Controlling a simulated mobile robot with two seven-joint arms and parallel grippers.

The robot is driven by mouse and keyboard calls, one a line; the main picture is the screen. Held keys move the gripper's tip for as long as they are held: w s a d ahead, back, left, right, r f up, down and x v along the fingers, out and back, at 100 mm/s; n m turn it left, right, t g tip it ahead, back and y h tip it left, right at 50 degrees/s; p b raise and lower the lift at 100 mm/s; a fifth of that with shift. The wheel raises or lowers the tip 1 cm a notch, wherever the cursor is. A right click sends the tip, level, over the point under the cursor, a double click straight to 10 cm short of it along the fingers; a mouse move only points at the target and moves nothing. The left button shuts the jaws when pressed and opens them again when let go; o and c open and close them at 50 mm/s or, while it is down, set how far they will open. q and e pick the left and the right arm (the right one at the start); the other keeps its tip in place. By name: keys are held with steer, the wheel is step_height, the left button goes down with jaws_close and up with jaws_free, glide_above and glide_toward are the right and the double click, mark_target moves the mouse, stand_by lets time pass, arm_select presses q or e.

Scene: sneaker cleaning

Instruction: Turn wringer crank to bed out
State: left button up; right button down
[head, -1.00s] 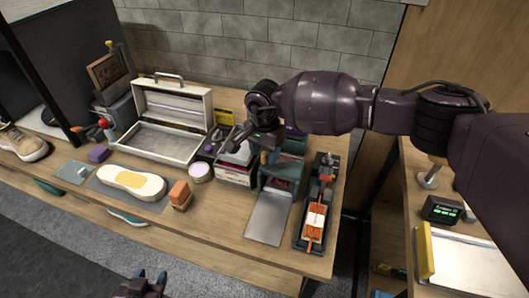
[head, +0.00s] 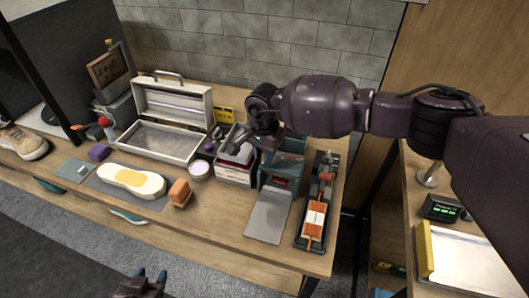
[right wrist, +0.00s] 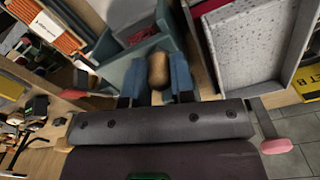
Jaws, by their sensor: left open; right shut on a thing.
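The teal wringer (head: 289,168) stands near the right end of the workbench, with a flat grey metal bed (head: 268,214) stretching from it toward the front edge. My right gripper (head: 264,143) is at the wringer's upper left side. In the right wrist view its blue fingers are shut on the brown wooden crank knob (right wrist: 158,68), beside the wringer's teal body (right wrist: 122,75). The crank arm itself is mostly hidden. My left gripper (head: 141,284) is open and empty at the bottom of the head view, in front of the bench.
An open white case (head: 160,140), a cream sole (head: 132,180) and an orange-brown block (head: 180,192) are further left.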

steer(key=shift+w+f+m+b, duration=0.15)
steer(key=shift+w+m+b, duration=0.4)
steer(key=shift+m+b, duration=0.7)
steer(key=shift+w+d+m+b, duration=0.1)
steer(key=shift+w+m+b, duration=0.25)
steer(key=shift+m, duration=0.3)
steer(key=shift+w+m+b, duration=0.25)
steer(key=shift+m+b, duration=0.15)
steer(key=shift+m, duration=0.2)
steer(key=m, duration=0.1)
steer(key=w+m, duration=0.1)
steer(key=shift+d+m+b, duration=0.2)
steer(key=shift+m+b, duration=0.2)
steer(key=m, duration=0.2)
steer(key=w+d+m, duration=0.1)
steer(key=shift+w+r+m, duration=0.15)
steer(key=shift+r+m, duration=0.05)
steer(key=shift+m, duration=0.2)
steer(key=d+m+p, duration=0.1)
steer(key=m, duration=0.3)
steer(key=d+m+p, duration=0.1)
steer(key=d+m, duration=0.1)
steer(key=m, duration=0.2)
steer(key=w+d+m+p, duration=0.1)
steer(key=d+m, duration=0.1)
steer(key=m, duration=0.1)
steer(key=shift+m, duration=0.4)
